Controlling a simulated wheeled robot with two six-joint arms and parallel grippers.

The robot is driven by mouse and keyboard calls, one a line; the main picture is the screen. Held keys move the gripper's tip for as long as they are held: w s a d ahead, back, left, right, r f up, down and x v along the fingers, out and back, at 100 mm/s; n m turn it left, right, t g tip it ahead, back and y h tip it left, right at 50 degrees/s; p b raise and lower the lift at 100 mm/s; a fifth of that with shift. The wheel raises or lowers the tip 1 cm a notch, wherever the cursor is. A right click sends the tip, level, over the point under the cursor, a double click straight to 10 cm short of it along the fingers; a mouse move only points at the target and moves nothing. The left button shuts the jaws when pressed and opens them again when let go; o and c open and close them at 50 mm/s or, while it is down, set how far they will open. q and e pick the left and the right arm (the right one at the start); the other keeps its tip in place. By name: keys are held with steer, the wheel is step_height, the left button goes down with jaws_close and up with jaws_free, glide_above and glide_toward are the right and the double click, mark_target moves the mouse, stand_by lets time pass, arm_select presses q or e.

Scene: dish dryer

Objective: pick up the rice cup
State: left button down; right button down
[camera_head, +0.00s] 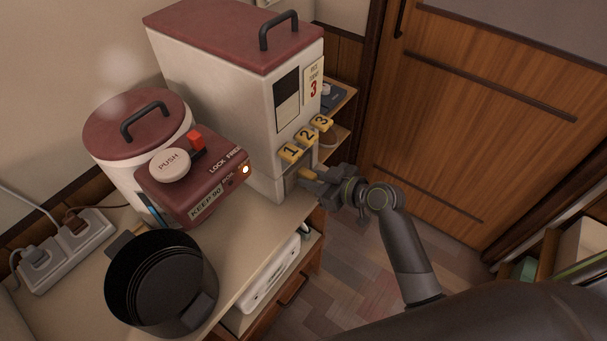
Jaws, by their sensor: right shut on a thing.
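The white rice dispenser (240,95) with a dark red lid stands on the counter, with yellow buttons marked 1, 2 and 3 on its front. My right gripper (308,183) is at the lower front of the dispenser, below the buttons. It is shut on a small yellowish part (306,173), which I take to be part of the rice cup. Most of the cup is hidden by the gripper and the dispenser's opening, so I cannot tell whether it is still inside. My left gripper is not in view.
A red and white hot-water pot (120,170) with a PUSH button stands left of the dispenser. A black pot (160,280) is in front of it. A power strip (62,248) lies at the left. The counter (237,240) is clear near its right edge.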

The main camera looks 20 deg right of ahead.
steer(key=shift+r, duration=0.6)
steer(key=shift+s+d+r+b, duration=0.1)
steer(key=shift+s+d+b, duration=0.1)
steer(key=shift+b, duration=0.1)
steer(key=s+d+b, duration=0.4)
steer(key=s+d, duration=0.6)
steer(key=s, duration=0.3)
steer(key=shift+s+d, duration=0.3)
steer(key=shift+s, duration=0.1)
steer(key=shift+r, duration=0.1)
